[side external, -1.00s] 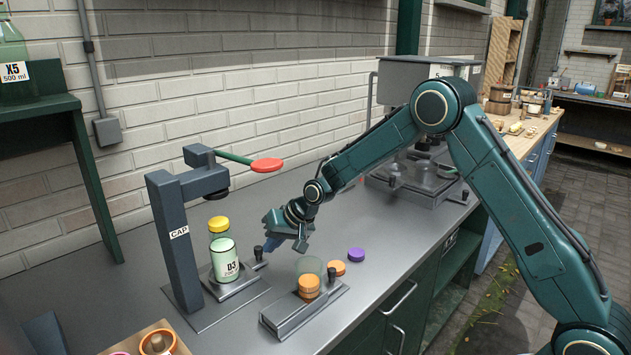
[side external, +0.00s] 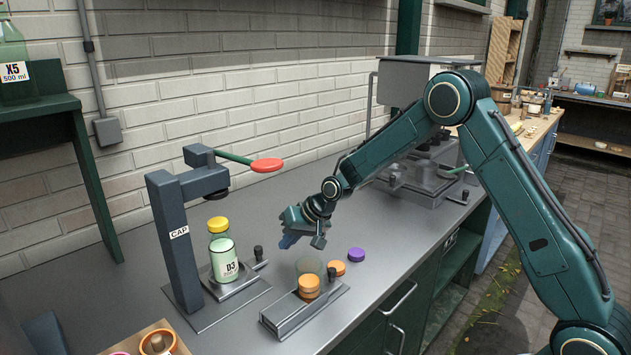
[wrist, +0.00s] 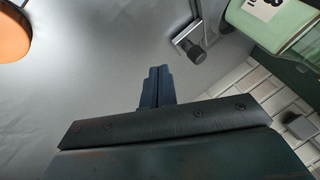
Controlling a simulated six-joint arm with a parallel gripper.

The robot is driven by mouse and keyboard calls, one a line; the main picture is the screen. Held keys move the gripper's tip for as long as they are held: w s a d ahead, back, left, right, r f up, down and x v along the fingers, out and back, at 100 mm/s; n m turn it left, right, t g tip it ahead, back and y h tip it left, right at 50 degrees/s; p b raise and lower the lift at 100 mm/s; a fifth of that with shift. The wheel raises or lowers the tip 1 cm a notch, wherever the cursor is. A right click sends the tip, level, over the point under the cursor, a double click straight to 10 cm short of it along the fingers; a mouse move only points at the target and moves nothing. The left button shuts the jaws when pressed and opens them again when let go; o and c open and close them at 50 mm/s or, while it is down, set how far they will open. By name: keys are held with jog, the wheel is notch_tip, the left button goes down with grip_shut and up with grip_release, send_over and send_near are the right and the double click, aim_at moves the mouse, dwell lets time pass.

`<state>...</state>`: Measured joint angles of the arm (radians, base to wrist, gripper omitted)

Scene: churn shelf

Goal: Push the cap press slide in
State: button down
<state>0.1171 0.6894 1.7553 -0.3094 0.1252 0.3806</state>
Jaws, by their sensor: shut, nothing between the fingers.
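The cap press (side external: 178,232) stands at the left of the bench, with a dark upright and a green lever (side external: 235,158) ending in a red knob. On its slide (side external: 238,283) stands the D3 bottle (side external: 223,258) with a yellow cap (side external: 218,225). The slide's black-knobbed handle (side external: 258,254) points right; in the wrist view the knob (wrist: 193,50) is at the upper right, beside the bottle (wrist: 275,22). My gripper (side external: 287,241) is shut and empty, above the bench to the right of the handle and apart from it. Its fingers (wrist: 157,82) are together in the wrist view.
The brick wall (side external: 250,95) is behind.

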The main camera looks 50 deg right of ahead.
jog(key=v, duration=1)
jog(key=s+a+r+n+h, duration=0.1)
jog(key=s+r, duration=0.5)
jog(key=s, duration=0.2)
jog(key=s+a+r+n+h, duration=0.1)
jog(key=s+r+n, duration=0.1)
jog(key=s+r, duration=0.55)
jog(key=s+f+n+g+h, duration=0.1)
jog(key=s, duration=1.8)
jog(key=shift+s+d+f, duration=0.3)
jog(key=shift+s+d, duration=0.05)
jog(key=shift+s, duration=0.05)
jog(key=shift+w+r, duration=0.1)
jog(key=shift+w, duration=0.05)
